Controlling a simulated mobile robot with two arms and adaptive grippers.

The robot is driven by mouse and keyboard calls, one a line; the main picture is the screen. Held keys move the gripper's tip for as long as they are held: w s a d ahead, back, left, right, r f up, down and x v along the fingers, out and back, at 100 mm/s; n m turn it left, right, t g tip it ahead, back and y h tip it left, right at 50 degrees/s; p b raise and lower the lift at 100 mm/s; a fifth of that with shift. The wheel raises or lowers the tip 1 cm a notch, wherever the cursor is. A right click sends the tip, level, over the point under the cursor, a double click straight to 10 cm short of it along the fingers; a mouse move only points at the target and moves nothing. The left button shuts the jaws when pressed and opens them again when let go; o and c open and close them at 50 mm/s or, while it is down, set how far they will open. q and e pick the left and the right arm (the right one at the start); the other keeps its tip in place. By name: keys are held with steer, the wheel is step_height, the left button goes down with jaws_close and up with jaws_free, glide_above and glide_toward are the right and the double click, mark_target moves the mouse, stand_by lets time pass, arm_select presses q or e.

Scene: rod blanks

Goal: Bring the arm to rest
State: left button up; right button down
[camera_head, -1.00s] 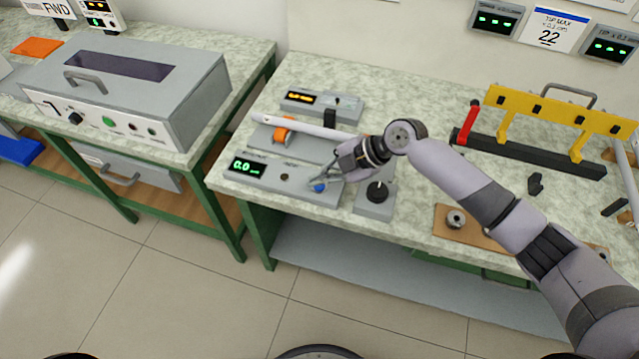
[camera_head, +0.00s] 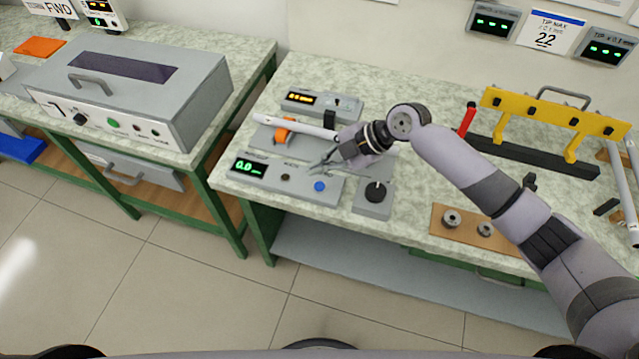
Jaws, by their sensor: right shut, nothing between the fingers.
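My right arm reaches in from the lower right over the bench. My right gripper (camera_head: 322,165) is shut and empty, its fingertips pointing left. In the picture it lies above the grey control box, near the blue button (camera_head: 319,186), and apart from the button. A white rod (camera_head: 302,124) lies across a grey fixture with an orange clamp (camera_head: 284,131), behind the gripper. Part of the rod's right end is hidden by my wrist. My left gripper does not show.
The control box (camera_head: 264,183) reads 0.0. A box with a black knob (camera_head: 374,194) sits to its right. A yellow rack (camera_head: 556,111) stands at the right. A brown board (camera_head: 473,236) holds metal rings. A grey machine (camera_head: 128,90) stands on the left bench.

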stand_by(0.4)
steer(key=s+f+m+t+h, duration=0.1)
steer(key=s+f+m, duration=0.1)
steer(key=s+m, duration=0.3)
steer(key=s+f+m, duration=0.2)
steer(key=s+f, duration=0.1)
steer(key=s, duration=0.4)
steer(key=s+d+f+m+t+h, duration=0.1)
steer(key=s+d+m+h, duration=0.3)
steer(key=s+d+m, duration=0.45)
steer(key=s+d+f+m+h, duration=0.1)
steer(key=s+d+m+h, duration=0.4)
steer(key=d+m, duration=0.55)
step_height(320, 180, down, 24)
steer(key=s+d+n+y, duration=0.1)
steer(key=s+n, duration=0.1)
steer(key=s+d+f+g, duration=0.2)
steer(key=s+d+f, duration=0.1)
steer(key=s+f, duration=1.4)
steer(key=shift+d+f+n, duration=0.2)
steer(key=shift+f+n, duration=0.1)
steer(key=shift+f, duration=0.05)
